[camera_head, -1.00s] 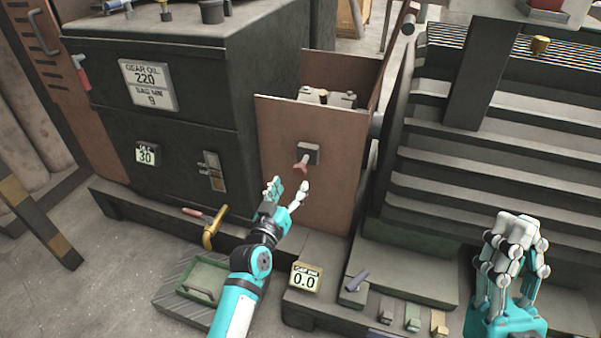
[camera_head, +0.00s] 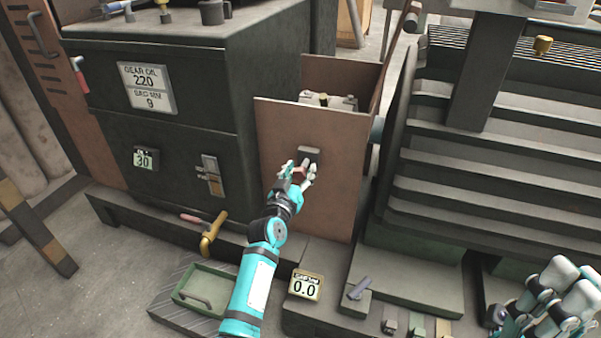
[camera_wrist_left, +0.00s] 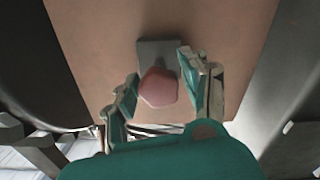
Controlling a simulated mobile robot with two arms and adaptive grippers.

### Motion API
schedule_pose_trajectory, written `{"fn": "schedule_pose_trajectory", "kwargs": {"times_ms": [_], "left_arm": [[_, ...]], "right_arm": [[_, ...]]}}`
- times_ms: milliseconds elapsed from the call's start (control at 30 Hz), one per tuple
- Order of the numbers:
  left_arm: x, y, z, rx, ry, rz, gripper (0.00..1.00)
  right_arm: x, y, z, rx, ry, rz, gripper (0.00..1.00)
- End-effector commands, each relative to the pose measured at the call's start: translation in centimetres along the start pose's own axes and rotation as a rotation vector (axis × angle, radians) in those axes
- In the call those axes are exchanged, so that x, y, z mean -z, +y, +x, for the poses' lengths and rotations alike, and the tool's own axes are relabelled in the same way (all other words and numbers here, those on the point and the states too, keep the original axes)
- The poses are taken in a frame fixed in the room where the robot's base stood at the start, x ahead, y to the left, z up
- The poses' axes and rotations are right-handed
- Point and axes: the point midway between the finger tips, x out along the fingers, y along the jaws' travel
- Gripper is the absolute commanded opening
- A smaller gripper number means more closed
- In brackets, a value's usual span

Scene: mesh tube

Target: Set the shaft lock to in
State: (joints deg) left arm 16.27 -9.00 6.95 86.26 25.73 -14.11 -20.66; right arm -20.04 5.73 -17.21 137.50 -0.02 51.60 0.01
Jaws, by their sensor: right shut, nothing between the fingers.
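The lock's red knob (camera_wrist_left: 158,87) sits on a small grey plate (camera_wrist_left: 155,50) fixed to an upright brown panel (camera_head: 328,200). The plate also shows in the head view (camera_head: 309,153). I take this knob to be the shaft lock; no label is readable on it. My left gripper (camera_head: 298,172) is at the knob, open. In the left wrist view its fingers stand on either side of the knob, with a gap showing at the sides. My right gripper (camera_head: 558,285) is shut and empty at the lower right.
A dark tank with a gear oil sign (camera_head: 147,88) stands to the left. A yellow handle (camera_head: 212,234) and a green tray (camera_head: 203,287) lie low left. A 0.0 display (camera_head: 305,285) and a grey lever (camera_head: 358,290) stand below the panel. Ribbed housing (camera_head: 500,160) fills the right.

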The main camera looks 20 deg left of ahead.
Motion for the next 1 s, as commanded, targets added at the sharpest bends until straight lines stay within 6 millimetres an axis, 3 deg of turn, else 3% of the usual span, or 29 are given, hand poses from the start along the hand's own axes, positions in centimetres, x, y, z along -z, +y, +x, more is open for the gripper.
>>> {"fn": "schedule_pose_trajectory", "kwargs": {"times_ms": [33,333,633,833,1000], "left_arm": [[0.0,0.0,0.0,0.000,0.000,0.000,0.37],[0.0,0.0,0.0,0.000,0.000,0.000,0.00],[0.0,0.0,0.2,0.000,0.000,0.000,0.00],[-0.1,0.1,2.8,-0.002,0.000,0.000,0.00],[-0.1,0.0,3.4,0.000,-0.001,0.000,0.00]], "right_arm": [[0.0,0.0,0.0,0.000,0.000,0.000,0.00],[0.0,0.0,0.0,0.000,-0.001,0.000,0.00],[0.0,0.0,-0.1,0.000,-0.001,0.000,0.00],[-0.1,0.0,-0.3,0.000,-0.001,0.000,0.00],[-0.1,0.0,-0.3,0.000,-0.001,0.000,0.00]]}}
